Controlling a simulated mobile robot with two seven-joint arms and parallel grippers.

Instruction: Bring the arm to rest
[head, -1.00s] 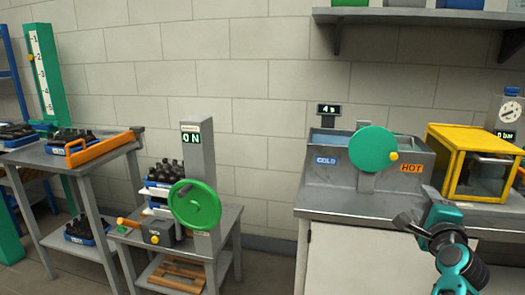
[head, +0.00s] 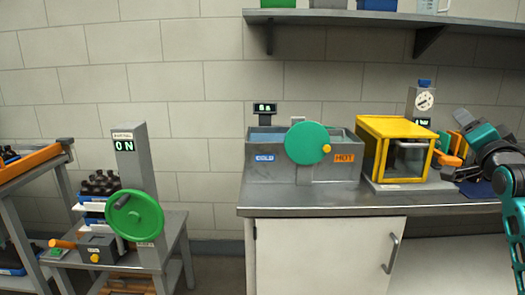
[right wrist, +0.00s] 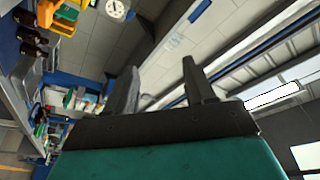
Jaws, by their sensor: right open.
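My right arm (head: 510,195) comes in at the right edge of the head view, bent, with its gripper (head: 462,146) raised in front of the counter's right end. The two dark fingers are spread apart with nothing between them. In the right wrist view the fingers of the gripper (right wrist: 160,92) also stand apart and empty, with wall and shelving behind them. My left gripper is in neither view.
A counter (head: 340,199) carries a cold/hot bath (head: 270,170) with a green wheel (head: 306,143) and a yellow-framed box (head: 392,126). A shelf (head: 330,16) hangs above. At left, dark bottles (head: 100,183) stand behind another green wheel (head: 134,215).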

